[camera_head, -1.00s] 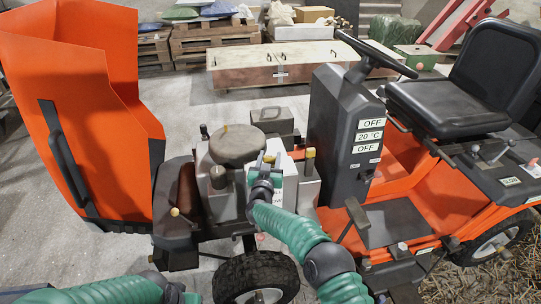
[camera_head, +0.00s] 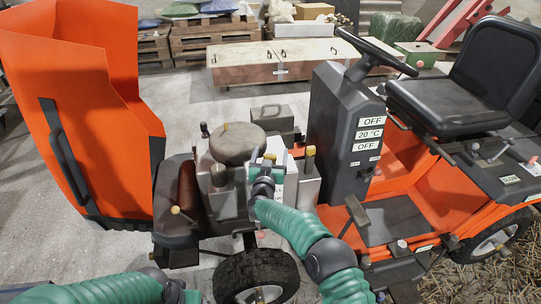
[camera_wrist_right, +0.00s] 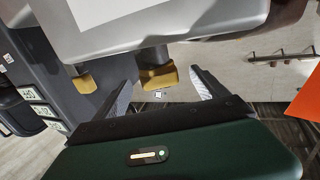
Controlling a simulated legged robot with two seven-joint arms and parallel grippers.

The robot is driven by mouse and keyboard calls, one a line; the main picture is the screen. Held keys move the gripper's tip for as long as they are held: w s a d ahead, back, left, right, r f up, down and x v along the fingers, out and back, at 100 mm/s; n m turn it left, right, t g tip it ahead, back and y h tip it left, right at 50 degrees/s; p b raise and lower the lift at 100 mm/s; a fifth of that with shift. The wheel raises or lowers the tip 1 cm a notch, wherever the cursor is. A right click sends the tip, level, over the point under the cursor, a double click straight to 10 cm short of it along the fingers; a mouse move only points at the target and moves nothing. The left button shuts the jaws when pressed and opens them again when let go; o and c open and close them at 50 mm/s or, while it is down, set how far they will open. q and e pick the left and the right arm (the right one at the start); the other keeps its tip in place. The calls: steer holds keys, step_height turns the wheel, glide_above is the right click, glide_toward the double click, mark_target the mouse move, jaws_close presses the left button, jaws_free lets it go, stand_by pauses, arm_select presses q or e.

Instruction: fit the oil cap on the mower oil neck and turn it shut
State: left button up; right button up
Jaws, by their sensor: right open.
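The mower engine (camera_head: 232,170) stands with its hood raised. My right gripper (camera_head: 268,163) is at the engine's right side, and its fingers are mostly hidden there by its own wrist. In the right wrist view the gripper (camera_wrist_right: 160,88) is open, its two fingers spread apart. A yellow cap-like piece on a dark stem (camera_wrist_right: 158,77) lies between the fingertips, with gaps on both sides. A second yellow-ended piece (camera_wrist_right: 84,83) is left of the fingers; in the head view a yellow top (camera_head: 310,151) shows near the console. I cannot tell which is the oil cap or neck. My left gripper is out of view.
The orange hood (camera_head: 85,110) stands to the left. The dark console (camera_head: 345,130) with its labels and the steering wheel (camera_head: 375,52) are close on the right. A front wheel (camera_head: 256,274) is below the engine. A pale chest (camera_head: 280,62) is behind, across open floor.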

steer(key=shift+r+p, duration=1.85)
steer(key=shift+r, duration=0.9)
steer(key=shift+f, duration=0.1)
